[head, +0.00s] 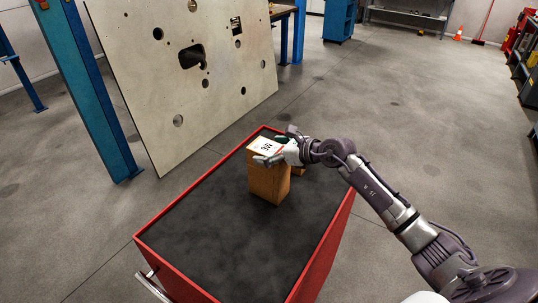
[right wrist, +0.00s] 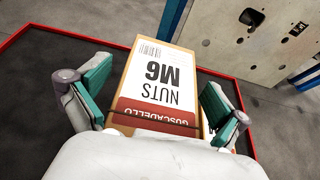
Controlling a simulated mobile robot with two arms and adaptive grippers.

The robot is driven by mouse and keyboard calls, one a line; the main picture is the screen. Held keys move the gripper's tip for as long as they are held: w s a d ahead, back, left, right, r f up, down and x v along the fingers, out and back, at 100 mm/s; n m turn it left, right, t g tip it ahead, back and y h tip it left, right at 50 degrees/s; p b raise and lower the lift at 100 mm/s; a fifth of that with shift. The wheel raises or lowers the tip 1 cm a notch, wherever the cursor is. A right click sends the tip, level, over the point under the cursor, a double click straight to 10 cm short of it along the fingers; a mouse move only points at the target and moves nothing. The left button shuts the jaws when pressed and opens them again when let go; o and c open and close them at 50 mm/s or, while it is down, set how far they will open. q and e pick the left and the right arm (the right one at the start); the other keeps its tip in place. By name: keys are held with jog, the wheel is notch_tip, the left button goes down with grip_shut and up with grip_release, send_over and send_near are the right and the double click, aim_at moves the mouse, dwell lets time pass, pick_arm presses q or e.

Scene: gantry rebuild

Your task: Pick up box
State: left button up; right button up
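The box (head: 266,184) is brown cardboard and stands upright on the dark top of a red cart (head: 205,232) in the head view. Its white and red top label reads "M6 NUTS", and it also shows in the right wrist view (right wrist: 155,75). My right gripper (head: 279,146) is at the top of the box, with one finger on each side of it. In the right wrist view the green finger pads of this gripper (right wrist: 158,80) stand apart, with narrow gaps to the box. My left gripper is not in view.
A small brown piece (head: 298,171) shows just behind the box, partly hidden by my right gripper. A large pale panel with holes (head: 195,75) leans behind the cart, beside a blue post (head: 90,90). The cart's front and left top is bare.

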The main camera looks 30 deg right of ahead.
jog(key=c, duration=1.5)
jog(key=shift+c, duration=0.2)
